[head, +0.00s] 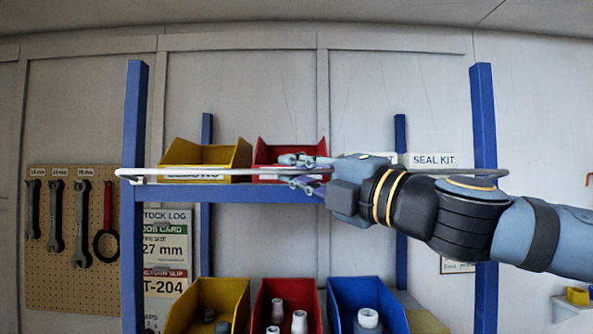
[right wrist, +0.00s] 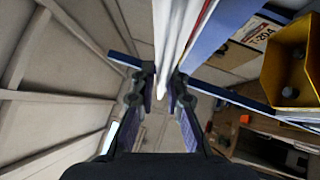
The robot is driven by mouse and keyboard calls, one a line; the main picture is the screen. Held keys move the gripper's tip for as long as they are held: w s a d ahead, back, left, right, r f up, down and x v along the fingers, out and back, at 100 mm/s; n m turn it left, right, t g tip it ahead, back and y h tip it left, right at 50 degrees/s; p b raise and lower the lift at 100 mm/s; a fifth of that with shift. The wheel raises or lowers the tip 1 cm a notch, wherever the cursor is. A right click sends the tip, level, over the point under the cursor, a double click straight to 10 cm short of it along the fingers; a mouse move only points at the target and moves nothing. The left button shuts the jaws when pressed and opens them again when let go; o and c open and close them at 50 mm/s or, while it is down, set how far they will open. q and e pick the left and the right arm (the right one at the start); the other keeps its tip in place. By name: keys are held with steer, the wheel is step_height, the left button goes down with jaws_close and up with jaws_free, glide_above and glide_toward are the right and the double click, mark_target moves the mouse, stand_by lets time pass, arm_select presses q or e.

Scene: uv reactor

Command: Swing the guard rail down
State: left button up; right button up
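The guard rail (head: 225,171) is a thin pale bar running level across the front of the blue rack, at the height of the upper shelf. Its left end bends at the left front post, and its right end shows beyond my right arm near the right post. My right gripper (head: 304,172) reaches in from the right with its fingers above and below the rail near its middle. In the right wrist view the gripper (right wrist: 162,92) has its fingertips close on both sides of the white rail (right wrist: 168,45), seemingly touching it. My left gripper is not in view.
The blue rack shelf (head: 262,193) holds a yellow bin (head: 205,158) and a red bin (head: 275,150) behind the rail. A pegboard (head: 85,285) with wrenches hangs at the left.

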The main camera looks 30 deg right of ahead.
steer(key=shift+o, duration=1.4)
